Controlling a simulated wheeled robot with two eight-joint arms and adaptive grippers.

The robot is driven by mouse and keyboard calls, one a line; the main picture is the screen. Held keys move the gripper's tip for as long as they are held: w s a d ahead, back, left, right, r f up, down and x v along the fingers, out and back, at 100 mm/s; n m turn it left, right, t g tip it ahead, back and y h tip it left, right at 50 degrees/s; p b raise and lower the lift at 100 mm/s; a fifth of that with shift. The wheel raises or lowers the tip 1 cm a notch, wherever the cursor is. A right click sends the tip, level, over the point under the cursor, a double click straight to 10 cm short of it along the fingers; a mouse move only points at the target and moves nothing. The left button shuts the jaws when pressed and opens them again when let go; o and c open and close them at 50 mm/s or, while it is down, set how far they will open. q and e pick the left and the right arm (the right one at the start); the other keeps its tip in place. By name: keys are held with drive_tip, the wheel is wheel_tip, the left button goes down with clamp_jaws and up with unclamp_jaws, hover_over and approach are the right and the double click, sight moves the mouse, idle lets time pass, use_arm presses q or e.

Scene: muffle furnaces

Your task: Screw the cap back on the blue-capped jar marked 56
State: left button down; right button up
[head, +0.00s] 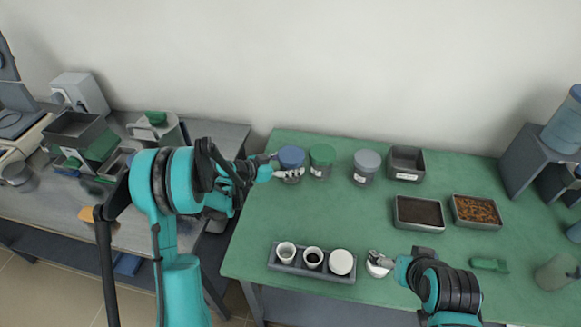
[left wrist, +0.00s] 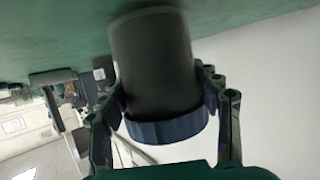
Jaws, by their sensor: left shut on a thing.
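The blue-capped jar (head: 291,156) stands near the far left edge of the green table (head: 300,215). Its blue cap (left wrist: 167,128) sits on the dark body (left wrist: 152,62), and I see no clear gap. No number is readable on it. My left gripper (head: 287,173) reaches in from the left and is shut on this jar. In the left wrist view, where the picture is upside down, the fingers lie on both sides of the jar. My right gripper (head: 376,259) is low at the front edge, over a small white round thing (head: 378,270); its jaws are too small to read.
A green-capped jar (head: 322,158) and a grey-capped jar (head: 366,165) stand right of the blue one. Trays (head: 418,226) lie farther right. A crucible rack (head: 312,272) sits at the front. The table's middle is clear.

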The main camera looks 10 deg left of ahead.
use_arm(q)
drive_tip(key=shift+f, duration=0.1)
drive_tip(key=shift+f, duration=0.1)
drive_tip(key=shift+f, duration=0.15)
drive_tip(key=shift+c, duration=2)
unclamp_jaws()
drive_tip(key=shift+r, duration=0.35)
drive_tip(key=p+v, duration=0.3)
drive_tip(key=v, duration=0.9)
